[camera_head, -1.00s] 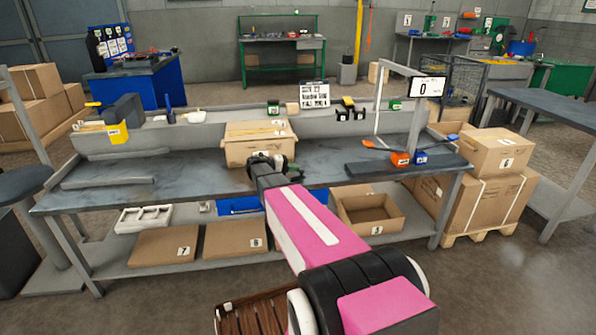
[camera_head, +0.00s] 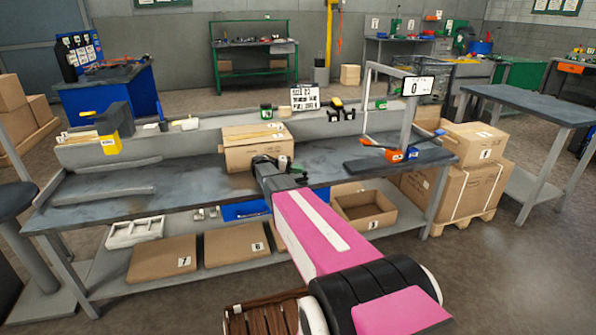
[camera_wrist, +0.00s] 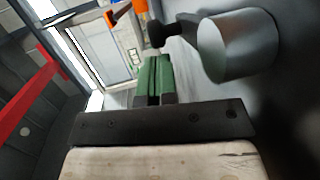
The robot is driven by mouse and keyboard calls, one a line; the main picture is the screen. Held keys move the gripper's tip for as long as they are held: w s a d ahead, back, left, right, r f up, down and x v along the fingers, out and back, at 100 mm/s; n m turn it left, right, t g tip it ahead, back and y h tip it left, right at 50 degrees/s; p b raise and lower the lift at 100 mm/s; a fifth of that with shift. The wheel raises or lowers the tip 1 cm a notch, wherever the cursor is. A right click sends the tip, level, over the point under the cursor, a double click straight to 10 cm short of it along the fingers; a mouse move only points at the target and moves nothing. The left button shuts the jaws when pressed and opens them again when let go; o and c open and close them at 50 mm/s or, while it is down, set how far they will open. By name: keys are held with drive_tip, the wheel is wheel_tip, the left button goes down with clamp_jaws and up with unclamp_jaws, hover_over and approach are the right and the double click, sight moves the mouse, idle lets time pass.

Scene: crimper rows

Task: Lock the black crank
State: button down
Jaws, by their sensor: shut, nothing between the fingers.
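In the wrist view a black lever with a round black knob, apparently the black crank (camera_wrist: 181,28), joins a silver cylinder (camera_wrist: 240,47). My gripper (camera_wrist: 153,62) has green fingers pressed together with nothing between them. The knob appears just beyond and right of the fingertips. I cannot tell whether they touch. In the head view my gripper is at the bench in front of the cardboard box, mostly hidden by my pink arm. A small pale cylinder shows beside its end there.
The cardboard box (camera_head: 252,153) stands on the grey bench (camera_head: 190,178) behind my gripper. Orange (camera_head: 394,156) and blue (camera_head: 412,153) tools sit at the right, below a display (camera_head: 419,86) on a frame. Boxes and trays fill the lower shelf.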

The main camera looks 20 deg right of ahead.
drive_tip(key=shift+s+d, duration=0.2)
drive_tip(key=shift+s, duration=0.3)
drive_tip(key=v, duration=0.7)
drive_tip(key=w+v, duration=0.1)
drive_tip(key=v, duration=0.3)
drive_tip(key=shift+a, duration=0.15)
